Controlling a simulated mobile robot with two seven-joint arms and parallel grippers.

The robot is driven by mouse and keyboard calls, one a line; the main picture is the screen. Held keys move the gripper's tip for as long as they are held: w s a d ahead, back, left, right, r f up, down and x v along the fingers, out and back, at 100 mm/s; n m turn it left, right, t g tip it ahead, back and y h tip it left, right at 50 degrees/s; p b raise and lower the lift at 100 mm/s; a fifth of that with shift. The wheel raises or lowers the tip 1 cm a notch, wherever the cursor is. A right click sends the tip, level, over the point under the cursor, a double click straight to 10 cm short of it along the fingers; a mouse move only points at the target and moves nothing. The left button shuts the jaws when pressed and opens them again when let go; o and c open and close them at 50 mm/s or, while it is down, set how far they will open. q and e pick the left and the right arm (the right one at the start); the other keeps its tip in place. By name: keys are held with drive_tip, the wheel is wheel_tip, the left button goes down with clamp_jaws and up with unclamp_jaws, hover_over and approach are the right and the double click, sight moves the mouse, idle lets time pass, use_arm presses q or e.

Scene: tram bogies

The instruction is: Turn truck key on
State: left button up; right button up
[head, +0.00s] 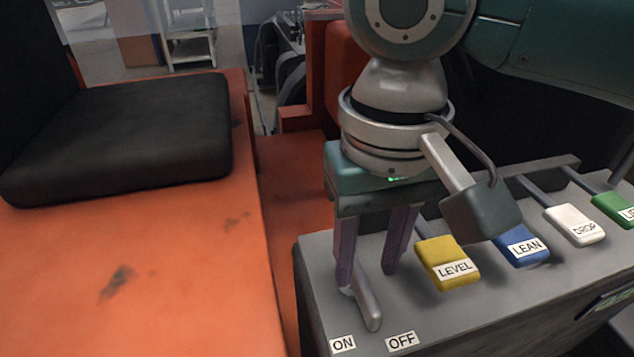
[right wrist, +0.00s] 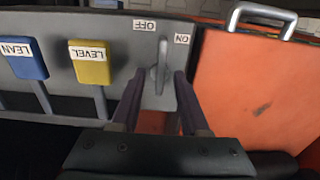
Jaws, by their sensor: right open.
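The truck key (head: 371,310) is a small grey lever on the grey control panel, by the ON label (head: 343,344) and the OFF label (head: 401,341). Its free end points between the two labels. My right gripper (head: 367,277) is open, with its fingers pointing down close to the panel at the key. In the right wrist view the key (right wrist: 161,62) shows between the two spread fingers of the gripper (right wrist: 160,76). I cannot tell whether a finger touches it. The left finger partly hides the key's base in the head view. My left gripper is not in view.
A yellow LEVEL lever (head: 447,262) stands close to the right of my gripper. Blue LEAN (head: 524,246), white DROP (head: 575,225) and green (head: 614,208) levers follow. A black seat cushion (head: 120,135) lies on orange bodywork at left. A metal handle (right wrist: 262,15) is on the orange side.

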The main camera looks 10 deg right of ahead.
sight(363, 279)
drive_tip(key=shift+f, duration=1.9)
drive_tip(key=shift+a, duration=0.1)
clamp_jaws()
